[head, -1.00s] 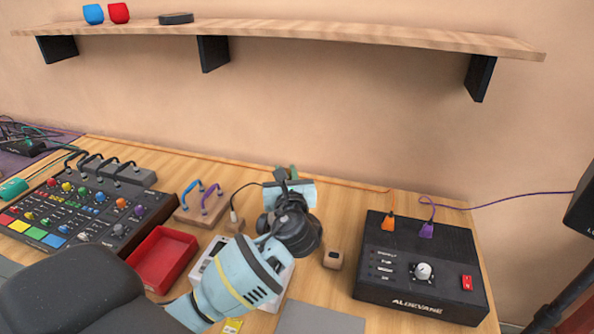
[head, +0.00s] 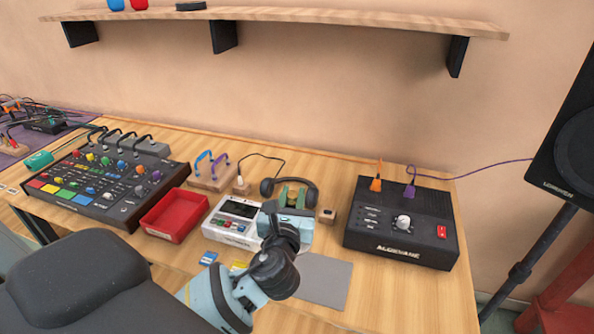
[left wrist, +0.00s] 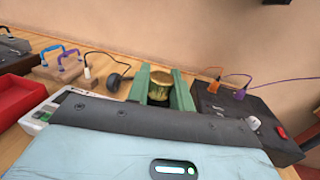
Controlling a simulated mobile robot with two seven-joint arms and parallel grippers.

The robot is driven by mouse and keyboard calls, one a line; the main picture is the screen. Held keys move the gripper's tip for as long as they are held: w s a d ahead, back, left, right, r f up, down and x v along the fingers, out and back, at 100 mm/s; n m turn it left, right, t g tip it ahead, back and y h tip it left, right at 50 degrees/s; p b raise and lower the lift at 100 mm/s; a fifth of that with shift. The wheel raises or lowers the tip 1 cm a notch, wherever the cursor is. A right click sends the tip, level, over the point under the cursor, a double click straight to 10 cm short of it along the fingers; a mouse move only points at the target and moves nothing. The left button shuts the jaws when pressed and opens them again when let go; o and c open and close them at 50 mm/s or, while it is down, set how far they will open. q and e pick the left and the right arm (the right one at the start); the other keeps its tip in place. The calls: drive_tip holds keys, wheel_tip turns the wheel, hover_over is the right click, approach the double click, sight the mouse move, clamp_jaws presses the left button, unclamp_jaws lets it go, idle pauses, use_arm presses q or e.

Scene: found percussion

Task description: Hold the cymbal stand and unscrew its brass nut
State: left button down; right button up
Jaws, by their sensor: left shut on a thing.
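My left gripper (head: 292,195) has green fingers and is over the workbench, in front of the black headphones in the head view. In the left wrist view its green fingers (left wrist: 160,86) are shut on a round brass nut (left wrist: 158,85). The nut cannot be made out in the head view. No cymbal stand shows in either view, and my right gripper is out of view.
The workbench (head: 420,300) holds a red tray (head: 172,212), a colourful mixer (head: 105,185), a white device (head: 232,222), headphones (head: 312,183) and a black box (head: 400,225). A grey mat (head: 325,280) lies at the front. A speaker (head: 570,130) stands at the right.

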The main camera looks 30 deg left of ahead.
use_arm(q)
drive_tip(key=s+d+f+m+h, duration=0.1)
drive_tip(key=s+d+m+h, duration=0.1)
drive_tip(key=s, duration=0.4)
drive_tip(key=s+d+f+m+t+h, duration=0.1)
drive_tip(key=s+d+m+h, duration=0.1)
drive_tip(key=s+d+h, duration=0.3)
drive_tip(key=shift+s+d+f+m, duration=0.35)
drive_tip(key=shift+s+d, duration=0.25)
drive_tip(key=shift+d, duration=0.2)
drive_tip(key=shift+w, duration=0.1)
